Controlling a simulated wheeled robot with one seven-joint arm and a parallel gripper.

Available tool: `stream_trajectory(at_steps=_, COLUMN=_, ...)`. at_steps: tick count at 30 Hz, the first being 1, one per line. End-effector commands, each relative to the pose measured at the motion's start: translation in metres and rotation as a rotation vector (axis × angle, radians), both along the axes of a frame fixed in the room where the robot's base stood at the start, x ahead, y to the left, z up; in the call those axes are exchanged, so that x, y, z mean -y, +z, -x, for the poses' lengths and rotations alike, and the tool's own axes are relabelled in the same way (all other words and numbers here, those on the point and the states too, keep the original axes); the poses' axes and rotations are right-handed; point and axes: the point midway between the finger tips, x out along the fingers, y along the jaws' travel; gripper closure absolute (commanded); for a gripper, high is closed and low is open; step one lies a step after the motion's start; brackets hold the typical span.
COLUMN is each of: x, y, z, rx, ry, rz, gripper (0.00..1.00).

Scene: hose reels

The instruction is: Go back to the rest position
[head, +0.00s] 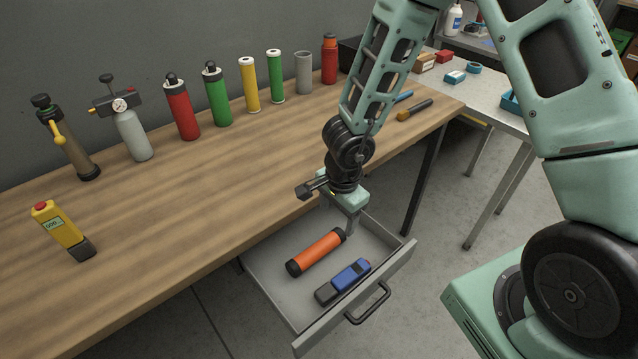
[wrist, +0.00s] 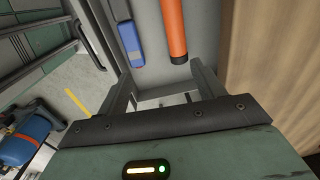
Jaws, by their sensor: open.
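My gripper (head: 351,213) is over the back right corner of the open drawer (head: 270,283), pointing down. Its two fingers are apart with nothing between them in the wrist view (wrist: 163,88). An orange cylinder with black ends (head: 318,252) lies in the drawer, and it also shows in the wrist view (wrist: 174,28). A blue and dark grey device (head: 346,279) lies beside it, nearer the drawer front, and shows in the wrist view (wrist: 127,35). Both lie apart from my gripper's fingers.
The wooden bench (head: 190,215) is above the drawer. A yellow handheld device (head: 63,232) stands on it at left. Several cylinders, including a red one (head: 181,108), stand along the back. A screwdriver-like tool (head: 414,109) lies near the right end. A metal table (head: 482,97) stands beyond.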

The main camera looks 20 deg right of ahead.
Motion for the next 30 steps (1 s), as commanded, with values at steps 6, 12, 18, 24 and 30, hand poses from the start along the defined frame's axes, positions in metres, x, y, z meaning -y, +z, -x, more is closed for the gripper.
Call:
stream_trajectory(at_steps=6, x=-0.004, y=0.004, z=-0.002, rx=0.014, ry=0.021, rz=-0.007, gripper=0.32)
stream_trajectory(at_steps=12, x=-0.06, y=0.061, z=-0.009, rx=0.176, ry=0.355, rz=-0.117, gripper=0.32)
stream_trajectory(at_steps=18, x=-0.13, y=0.138, z=0.046, rx=0.276, ry=0.918, rz=-0.235, gripper=0.32)
stream_trajectory(at_steps=24, x=-0.138, y=0.187, z=0.134, rx=0.214, ry=1.465, rz=-0.204, gripper=0.32)
stream_trajectory(at_steps=30, x=-0.103, y=0.208, z=0.185, rx=0.089, ry=1.817, rz=-0.051, gripper=0.32)
